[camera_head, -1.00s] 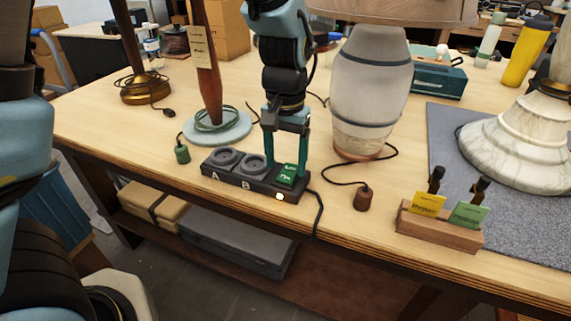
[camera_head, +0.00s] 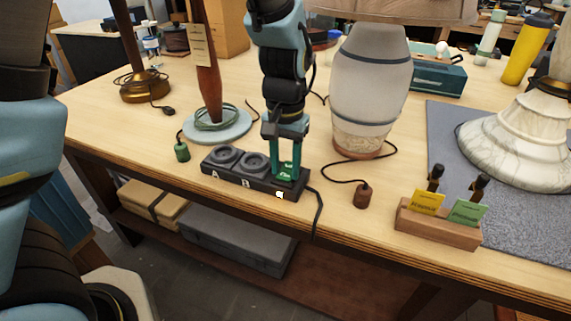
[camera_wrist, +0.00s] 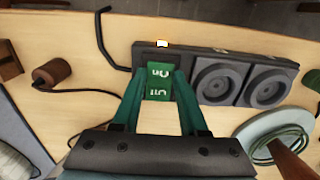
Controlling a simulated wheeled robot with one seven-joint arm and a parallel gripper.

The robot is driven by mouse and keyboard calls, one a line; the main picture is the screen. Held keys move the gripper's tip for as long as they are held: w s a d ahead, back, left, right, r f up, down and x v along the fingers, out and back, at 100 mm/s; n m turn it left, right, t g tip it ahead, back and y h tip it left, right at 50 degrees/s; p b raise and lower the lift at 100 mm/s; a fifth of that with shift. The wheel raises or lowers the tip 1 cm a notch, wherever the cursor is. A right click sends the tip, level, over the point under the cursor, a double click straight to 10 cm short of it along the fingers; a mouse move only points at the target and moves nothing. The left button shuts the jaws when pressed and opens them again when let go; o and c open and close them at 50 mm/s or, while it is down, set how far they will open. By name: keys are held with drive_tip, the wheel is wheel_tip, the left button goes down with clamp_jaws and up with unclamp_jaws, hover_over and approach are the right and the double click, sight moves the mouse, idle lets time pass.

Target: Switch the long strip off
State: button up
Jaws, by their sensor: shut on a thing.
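The long strip (camera_head: 228,180) is a dark power strip near the table's front edge, with two round sockets marked A and B. It also shows in the wrist view (camera_wrist: 207,50). A green rocker switch (camera_wrist: 159,79) with white marks sits at its end beyond socket B. A small light (camera_head: 279,195) glows on the strip's front by the switch; it also shows in the wrist view (camera_wrist: 162,43). My gripper (camera_head: 286,175) points down at that end, its teal fingers shut on the green switch, one on each side, and partly hiding it in the head view.
A grey lamp (camera_head: 370,90) stands behind right, its brown plug (camera_head: 361,196) lying right of the strip. A green plug (camera_head: 181,151) lies to the left. A wooden card holder (camera_head: 438,222) is at the right. The strip's black cord hangs over the table edge.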

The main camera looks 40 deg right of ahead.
clamp_jaws()
drive_tip(key=shift+r+p, duration=0.15)
drive_tip(key=shift+p, duration=0.15)
drive_tip(key=shift+w+d+r+g+y+p, duration=0.2)
drive_tip(key=shift+g+y+p, duration=0.3)
drive_tip(key=shift+p, duration=0.6)
drive_tip(key=shift+d+f+g+y+p, duration=0.15)
drive_tip(key=shift+g+y+p, duration=0.15)
drive_tip(key=shift+y+p, duration=0.55)
drive_tip(key=o, duration=0.9)
unclamp_jaws()
drive_tip(key=shift+f+h+b, duration=0.2)
drive_tip(key=shift+h+b, duration=0.05)
drive_tip(key=shift+b, duration=0.1)
